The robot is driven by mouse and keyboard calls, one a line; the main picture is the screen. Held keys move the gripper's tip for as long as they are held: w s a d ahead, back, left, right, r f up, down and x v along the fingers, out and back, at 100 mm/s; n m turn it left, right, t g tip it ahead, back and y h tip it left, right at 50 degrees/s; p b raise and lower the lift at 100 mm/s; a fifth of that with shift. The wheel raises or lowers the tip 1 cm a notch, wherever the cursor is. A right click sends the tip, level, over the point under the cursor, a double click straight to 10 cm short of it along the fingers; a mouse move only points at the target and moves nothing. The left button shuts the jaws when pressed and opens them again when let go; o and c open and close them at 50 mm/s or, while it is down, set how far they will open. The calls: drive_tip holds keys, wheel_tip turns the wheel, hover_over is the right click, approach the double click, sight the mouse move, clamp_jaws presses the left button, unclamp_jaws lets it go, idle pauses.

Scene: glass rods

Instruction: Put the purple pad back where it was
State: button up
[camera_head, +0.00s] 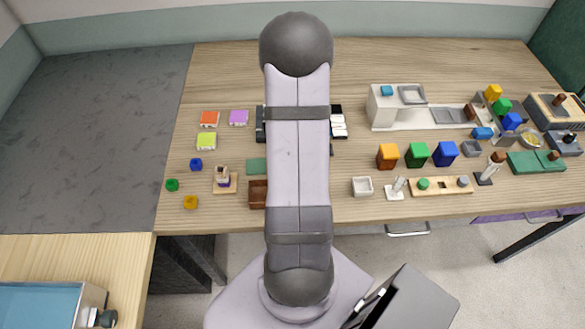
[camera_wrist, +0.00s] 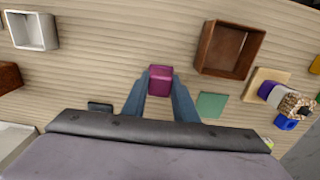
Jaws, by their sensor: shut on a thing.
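In the head view, a flat pad with a purple top (camera_head: 238,117) and white sides lies on the table at the upper left, beside an orange-topped pad (camera_head: 209,119) and above a yellow-green one (camera_head: 206,141). In the wrist view my gripper (camera_wrist: 160,84) is shut on a small magenta block (camera_wrist: 161,74), held between the two blue-grey fingers. Its underside is hidden, so I cannot tell whether it touches the table. My arm hides the gripper and the block in the head view.
A brown open box (camera_wrist: 228,49) and a flat green square (camera_wrist: 210,104) are right of the gripper in the wrist view; a white open box (camera_wrist: 32,31) is left. A wooden stand (camera_head: 225,188) with a stacked piece stands left of the brown box in the head view.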

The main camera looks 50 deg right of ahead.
drive_tip(key=shift+f, duration=0.1)
drive_tip(key=o, duration=1)
drive_tip(key=shift+o, duration=0.2)
wheel_tip(320, 180, up, 12)
drive_tip(key=b, duration=0.2)
drive_tip(key=shift+b, duration=0.3)
drive_tip(key=s+a+f+n, duration=0.1)
drive_tip(key=a+n, duration=0.3)
drive_tip(key=a, duration=0.9)
drive_tip(key=s+a+f+n, duration=0.1)
drive_tip(key=a+n, duration=0.4)
drive_tip(key=a, duration=0.8)
drive_tip(key=shift+s+f, duration=0.25)
drive_tip(key=shift+f, duration=0.1)
